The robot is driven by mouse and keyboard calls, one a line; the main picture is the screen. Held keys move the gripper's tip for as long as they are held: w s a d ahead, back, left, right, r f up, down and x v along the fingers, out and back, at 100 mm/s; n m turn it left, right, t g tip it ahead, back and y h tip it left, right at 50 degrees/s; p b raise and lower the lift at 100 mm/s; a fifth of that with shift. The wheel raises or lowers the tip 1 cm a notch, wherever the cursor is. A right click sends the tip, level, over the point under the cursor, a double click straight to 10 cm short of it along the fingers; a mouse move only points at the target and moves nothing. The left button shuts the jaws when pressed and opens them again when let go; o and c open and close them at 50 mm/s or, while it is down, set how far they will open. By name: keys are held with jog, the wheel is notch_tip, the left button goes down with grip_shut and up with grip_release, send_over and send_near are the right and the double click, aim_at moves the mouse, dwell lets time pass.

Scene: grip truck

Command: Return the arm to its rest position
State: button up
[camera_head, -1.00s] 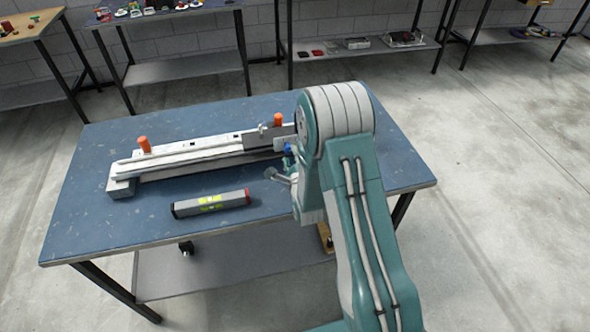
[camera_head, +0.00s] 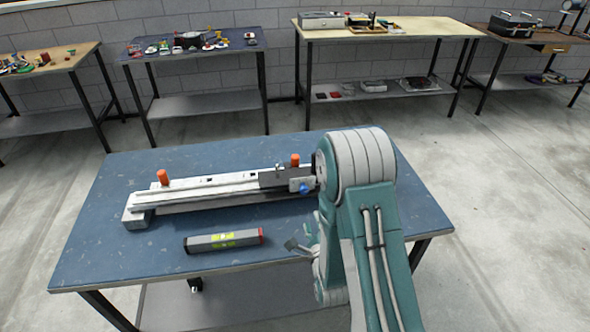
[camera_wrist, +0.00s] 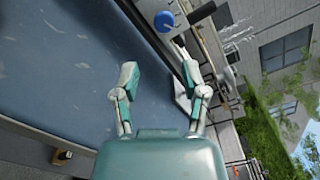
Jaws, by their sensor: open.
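My gripper (camera_wrist: 160,82) shows in the wrist view with its two fingers spread apart and nothing between them. In the head view my arm rises at the right of the blue table and hides most of the gripper; only a small part shows at the arm's left side. The gripper is beside the table's near right part, apart from the things on it. A long white rail fixture (camera_head: 225,190) with orange knobs and a blue knob (camera_head: 305,188) lies on the table. The blue knob (camera_wrist: 164,21) also shows in the wrist view.
Other benches with small objects (camera_head: 190,40) stand along the back wall. The concrete floor (camera_head: 510,190) at the right is clear.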

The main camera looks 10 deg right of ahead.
jog(key=shift+w+r, duration=0.15)
jog(key=shift+r, duration=0.1)
notch_tip(320, 180, up, 14)
jog(key=s+n+g, duration=0.2)
jog(key=n+g, duration=0.4)
jog(key=n, duration=0.6)
jog(key=s+r+n+g, duration=0.2)
jog(key=s+r+n, duration=0.1)
jog(key=s, duration=0.4)
jog(key=s+r+n+g, duration=0.2)
jog(key=s+n, duration=0.3)
jog(key=s, duration=0.3)
jog(key=s+r+n+g, duration=0.2)
jog(key=s+r+n, duration=0.2)
jog(key=s, duration=0.4)
jog(key=shift+s, duration=0.15)
